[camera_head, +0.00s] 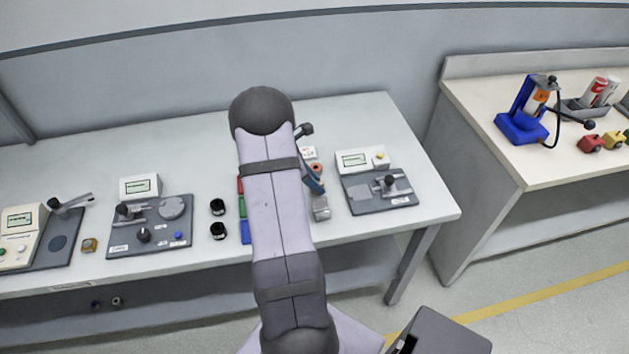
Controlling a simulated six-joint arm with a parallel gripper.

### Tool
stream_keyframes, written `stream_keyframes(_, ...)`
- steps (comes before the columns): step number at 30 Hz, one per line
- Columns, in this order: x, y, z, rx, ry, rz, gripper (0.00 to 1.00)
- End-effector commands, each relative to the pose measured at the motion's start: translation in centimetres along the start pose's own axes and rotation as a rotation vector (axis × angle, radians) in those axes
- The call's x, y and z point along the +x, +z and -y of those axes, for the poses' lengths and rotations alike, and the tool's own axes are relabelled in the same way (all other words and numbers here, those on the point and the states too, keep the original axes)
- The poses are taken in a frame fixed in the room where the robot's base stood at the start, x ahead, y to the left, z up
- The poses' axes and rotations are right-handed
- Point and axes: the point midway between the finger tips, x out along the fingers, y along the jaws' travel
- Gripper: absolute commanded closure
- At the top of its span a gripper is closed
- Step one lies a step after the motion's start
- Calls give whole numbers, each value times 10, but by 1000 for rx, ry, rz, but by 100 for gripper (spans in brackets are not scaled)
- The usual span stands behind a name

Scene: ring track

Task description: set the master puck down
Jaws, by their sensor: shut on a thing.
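My arm rises through the middle of the view and hides part of the bench behind it. My gripper does not show, and neither does anything held in it. I cannot pick out the master puck with certainty. Two small black cylinders (217,218) stand one in front of the other on the bench, left of my arm. A grey station (117,240) with levers and a round plate (172,208) is further left. Another grey station (400,200) with a lever is right of my arm.
The pale bench (350,110) has free room along its back. Red, green and blue bins (245,232) are partly behind my arm. A small grey block (320,208) and a blue-grey device (313,180) stand just right of it. A second bench (480,95) is at right.

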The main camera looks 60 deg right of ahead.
Motion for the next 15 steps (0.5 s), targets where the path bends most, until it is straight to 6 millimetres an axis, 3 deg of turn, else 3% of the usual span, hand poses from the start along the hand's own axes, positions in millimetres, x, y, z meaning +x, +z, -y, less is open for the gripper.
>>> stream_keyframes(12,4,-2,0,1,1,0,99)
stream_keyframes(13,5,-3,0,1,1,0,69)
stream_keyframes(15,4,-2,0,1,1,0,53)
